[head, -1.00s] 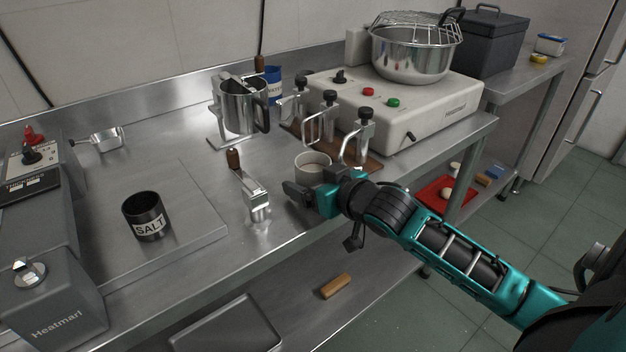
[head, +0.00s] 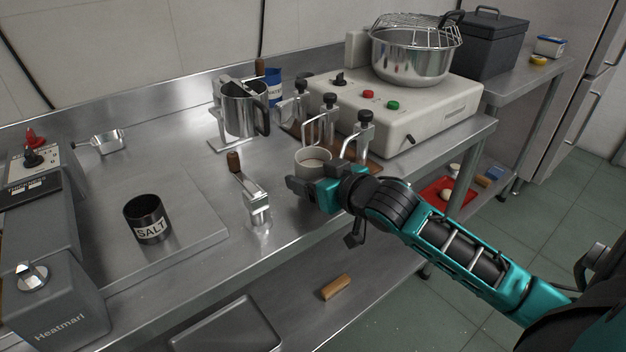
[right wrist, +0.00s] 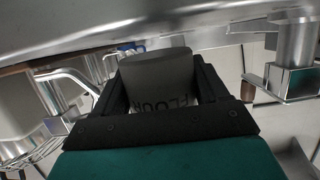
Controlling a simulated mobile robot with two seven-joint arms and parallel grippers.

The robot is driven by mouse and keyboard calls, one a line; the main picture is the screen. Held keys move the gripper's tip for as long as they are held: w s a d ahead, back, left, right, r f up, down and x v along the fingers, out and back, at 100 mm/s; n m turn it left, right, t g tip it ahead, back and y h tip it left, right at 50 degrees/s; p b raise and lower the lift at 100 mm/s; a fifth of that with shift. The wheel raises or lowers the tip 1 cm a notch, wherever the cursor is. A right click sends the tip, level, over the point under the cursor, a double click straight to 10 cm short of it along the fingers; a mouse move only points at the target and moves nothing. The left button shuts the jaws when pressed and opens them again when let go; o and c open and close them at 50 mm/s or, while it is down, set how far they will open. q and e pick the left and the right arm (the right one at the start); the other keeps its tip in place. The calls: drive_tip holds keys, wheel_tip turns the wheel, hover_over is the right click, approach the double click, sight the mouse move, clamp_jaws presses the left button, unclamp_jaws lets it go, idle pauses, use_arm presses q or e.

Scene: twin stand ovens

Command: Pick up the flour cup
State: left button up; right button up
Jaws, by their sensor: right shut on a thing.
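The flour cup (head: 313,159) is a pale round cup near the front edge of the steel counter, in the middle of the head view. In the right wrist view the flour cup (right wrist: 160,80) sits between my fingers, with the word FLOUR on its side partly covered. My right gripper (head: 312,180) is shut on the cup; its fingers also flank the cup in the right wrist view (right wrist: 160,95). In the head view the gripper hides the cup's lower front, so I cannot tell if its base touches the counter. My left gripper is not in view.
A steel dispenser with a wooden knob (head: 254,200) stands just left of the cup. Metal-framed holders (head: 364,135) stand close behind it. A black salt cup (head: 147,218) is at left. A white mixer base with a steel bowl (head: 414,65) is behind right.

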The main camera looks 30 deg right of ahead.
use_arm(q)
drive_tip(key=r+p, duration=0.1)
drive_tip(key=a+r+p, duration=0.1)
drive_tip(key=p, duration=0.1)
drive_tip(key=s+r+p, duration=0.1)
drive_tip(key=p, duration=0.1)
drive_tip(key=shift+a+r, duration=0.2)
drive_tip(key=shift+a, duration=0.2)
use_arm(e)
wheel_tip(320, 180, up, 18)
drive_tip(key=shift+r, duration=0.2)
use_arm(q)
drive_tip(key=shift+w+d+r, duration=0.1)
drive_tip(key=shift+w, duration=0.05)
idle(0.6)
